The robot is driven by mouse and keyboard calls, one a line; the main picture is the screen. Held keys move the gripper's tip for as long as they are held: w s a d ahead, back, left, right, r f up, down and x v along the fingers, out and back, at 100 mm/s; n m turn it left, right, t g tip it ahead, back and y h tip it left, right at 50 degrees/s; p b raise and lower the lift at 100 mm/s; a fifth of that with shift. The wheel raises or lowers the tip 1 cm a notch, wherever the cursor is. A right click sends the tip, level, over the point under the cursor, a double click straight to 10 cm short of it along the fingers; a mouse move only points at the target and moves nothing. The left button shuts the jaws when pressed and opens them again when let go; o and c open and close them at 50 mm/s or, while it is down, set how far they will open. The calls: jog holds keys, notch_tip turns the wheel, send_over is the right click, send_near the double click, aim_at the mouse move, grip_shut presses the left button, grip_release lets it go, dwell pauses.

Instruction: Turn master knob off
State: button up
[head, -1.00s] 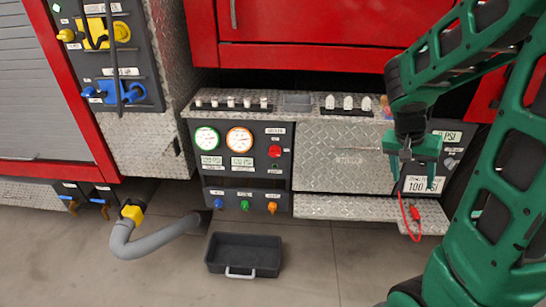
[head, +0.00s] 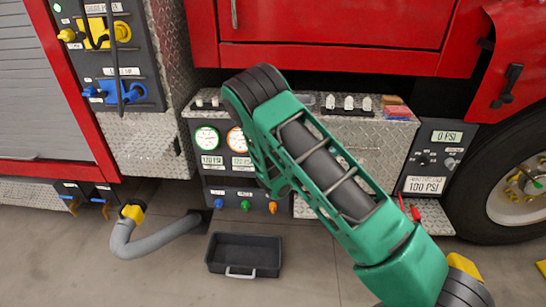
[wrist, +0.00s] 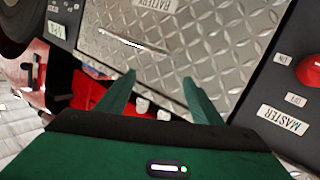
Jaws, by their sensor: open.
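The red master knob (wrist: 311,70) sits at the right edge of the wrist view, partly cut off, on a dark panel with a MASTER label (wrist: 283,118) and ON and OFF labels beside it. In the head view my arm hides the knob. My gripper (wrist: 158,76) is open and empty, its green fingers spread in front of the diamond-plate battery cover (wrist: 165,50). The knob lies to the right of both fingers and apart from them. My gripper is hidden behind my arm in the head view.
The control panel (head: 203,168) has gauges and blue, green and orange knobs below. A black tray (head: 243,240) lies on the floor, with a grey hose (head: 160,237) to its left. White switches (head: 348,103) stand on the ledge. A PSI display panel (head: 432,155) is at right.

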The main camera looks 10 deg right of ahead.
jog(key=w+a+f+n+t+y, duration=0.2)
jog(key=a+f+n+t+y, duration=0.15)
jog(key=a+f, duration=0.45)
jog(key=w+a+f+n+t+y, duration=0.3)
jog(key=a+n+y, duration=0.15)
jog(key=a, duration=0.65)
jog(key=shift+m, duration=0.4)
jog(key=x, duration=1)
jog(key=shift+a, duration=0.1)
